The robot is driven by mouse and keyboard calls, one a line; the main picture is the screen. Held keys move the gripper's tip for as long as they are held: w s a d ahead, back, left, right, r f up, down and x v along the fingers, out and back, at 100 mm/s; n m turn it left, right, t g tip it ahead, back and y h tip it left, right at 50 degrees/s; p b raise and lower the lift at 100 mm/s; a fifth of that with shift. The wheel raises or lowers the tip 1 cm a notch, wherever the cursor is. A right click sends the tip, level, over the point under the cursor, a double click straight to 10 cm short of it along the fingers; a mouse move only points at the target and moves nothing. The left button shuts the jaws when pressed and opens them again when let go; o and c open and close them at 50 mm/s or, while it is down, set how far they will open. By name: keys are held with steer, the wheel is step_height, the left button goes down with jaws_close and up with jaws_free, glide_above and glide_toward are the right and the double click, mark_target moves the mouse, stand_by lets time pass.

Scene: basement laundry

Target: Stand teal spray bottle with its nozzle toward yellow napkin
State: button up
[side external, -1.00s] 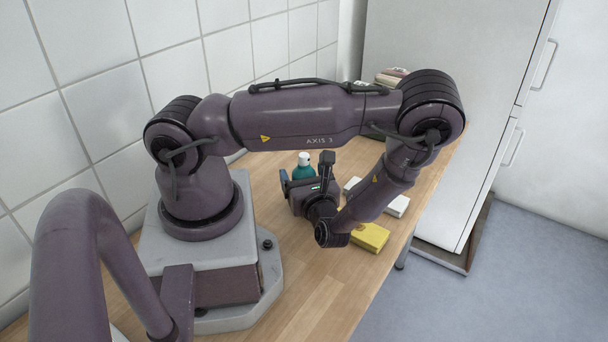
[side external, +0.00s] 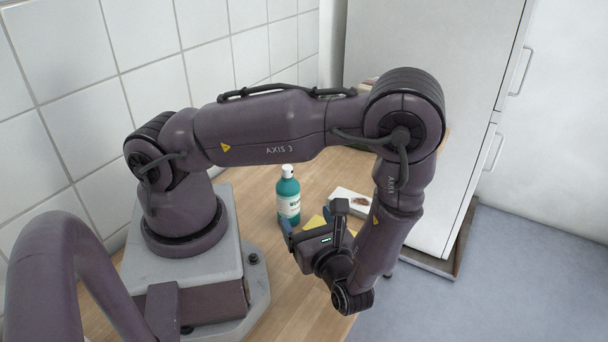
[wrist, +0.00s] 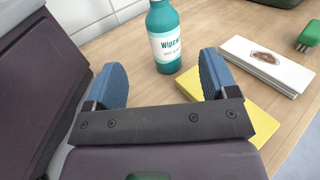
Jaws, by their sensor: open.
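The teal spray bottle (side external: 288,200) stands upright on the wooden table, with a white top and a white label. In the wrist view the bottle (wrist: 164,45) stands beyond my fingers, its top cut off; I cannot tell which way its nozzle points. My gripper (side external: 313,220) is open and empty, on the near side of the bottle and apart from it. Its two blue fingers (wrist: 160,65) are spread in the wrist view. The yellow napkin (wrist: 245,100) lies flat to the right of the bottle, partly hidden by my right finger; in the side view my gripper covers most of it.
A white flat box (wrist: 265,65) with a brown picture lies beyond the napkin. A green brush-like item (wrist: 310,35) is at the far right. The tiled wall (side external: 150,85) runs behind the table, and a white cabinet (side external: 430,80) stands at its far end.

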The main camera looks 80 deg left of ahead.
steer(key=d+r+n+t+h, duration=0.1)
steer(key=r+n+t+h, duration=0.3)
steer(key=r+n+h, duration=0.4)
steer(key=d+r+n+t+h, duration=0.2)
steer(key=r+n+h, duration=0.6)
steer(key=r, duration=1.1)
steer(key=shift+s+d+t+h, duration=0.35)
steer(key=shift+t+h, duration=0.35)
steer(key=shift+t, duration=0.3)
steer(key=shift+c, duration=0.4)
